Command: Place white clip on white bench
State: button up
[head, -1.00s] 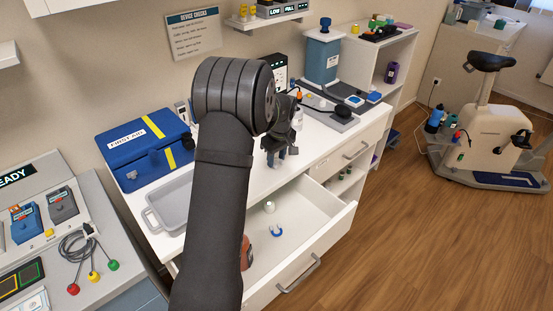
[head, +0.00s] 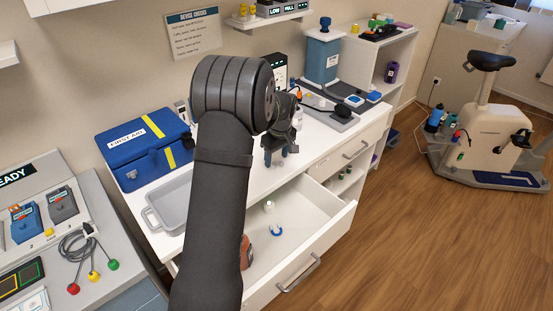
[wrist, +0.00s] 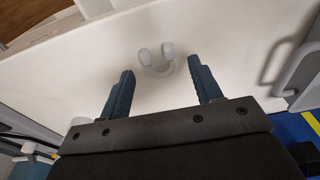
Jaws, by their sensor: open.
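A small pale U-shaped clip (wrist: 157,60) with rounded ends lies on a white surface in the wrist view. My gripper (wrist: 160,68) is open, its two dark blue fingers on either side of the clip's position. I cannot tell how high the fingertips are above the surface. In the head view my gripper (head: 276,158) hangs over the white bench (head: 232,196), right of the grey tray. The clip cannot be made out there, beneath or behind the fingers.
A grey tray (head: 150,222) and blue first aid box (head: 143,150) stand left; devices crowd the bench's back right.

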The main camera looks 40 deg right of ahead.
aim_at(279, 164)
notch_tip(279, 164, up, 11)
jog(key=s, duration=0.1)
jog(key=shift+s+f, duration=0.15)
jog(key=f, duration=0.4)
jog(key=w+f, duration=0.1)
jog(key=f, duration=0.7)
jog(key=shift+w+f, duration=0.2)
notch_tip(279, 164, up, 3)
jog(key=shift+f, duration=0.2)
jog(key=shift+r, duration=0.75)
